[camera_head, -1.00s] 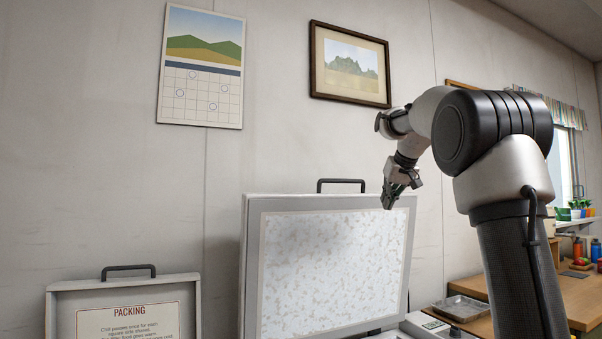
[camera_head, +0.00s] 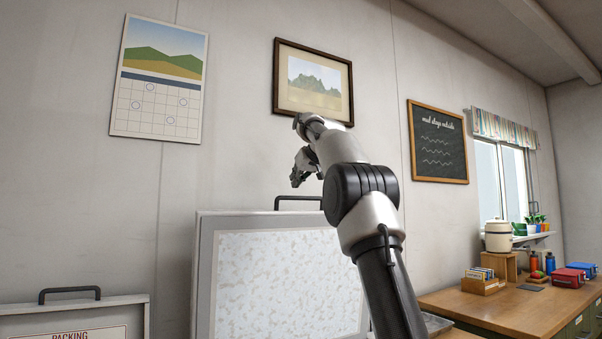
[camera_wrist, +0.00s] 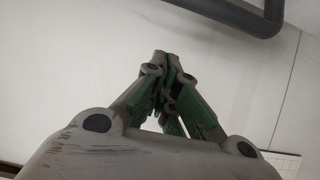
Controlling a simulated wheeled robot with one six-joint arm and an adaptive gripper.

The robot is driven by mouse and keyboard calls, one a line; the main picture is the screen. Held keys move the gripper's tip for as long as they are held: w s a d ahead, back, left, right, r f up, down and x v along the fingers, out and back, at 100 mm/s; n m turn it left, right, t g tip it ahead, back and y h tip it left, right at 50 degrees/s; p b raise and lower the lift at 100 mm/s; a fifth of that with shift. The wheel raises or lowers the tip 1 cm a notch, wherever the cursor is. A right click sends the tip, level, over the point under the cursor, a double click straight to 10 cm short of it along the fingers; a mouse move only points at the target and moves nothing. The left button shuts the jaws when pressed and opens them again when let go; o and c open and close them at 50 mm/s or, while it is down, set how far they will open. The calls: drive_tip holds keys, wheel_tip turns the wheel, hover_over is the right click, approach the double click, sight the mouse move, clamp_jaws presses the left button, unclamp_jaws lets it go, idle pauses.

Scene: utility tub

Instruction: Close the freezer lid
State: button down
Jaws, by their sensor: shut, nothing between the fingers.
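The freezer lid (camera_head: 283,278) stands raised, its frosty inner face toward me in the head view. A dark bar handle (camera_head: 298,198) sits on its top edge. My gripper (camera_head: 296,181) is above and behind the lid's top edge, close to the handle in the picture; I see no clear contact. In the wrist view my gripper (camera_wrist: 162,62) has its fingers together with nothing between them. A dark bar (camera_wrist: 235,14), likely the handle, crosses the top right of that view, apart from the fingertips. The freezer body is out of view below.
A second lid or panel with a dark handle (camera_head: 70,293) and a packing sign stands at the lower left. A wooden counter (camera_head: 500,307) with boxes and bottles is at the right. A calendar (camera_head: 158,80), picture (camera_head: 313,82) and chalkboard (camera_head: 438,142) hang on the wall.

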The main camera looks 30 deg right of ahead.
drive_tip(key=shift+s+f, duration=0.3)
drive_tip(key=shift+f, duration=0.4)
drive_tip(key=shift+s+f, duration=0.75)
drive_tip(key=shift+f, duration=0.1)
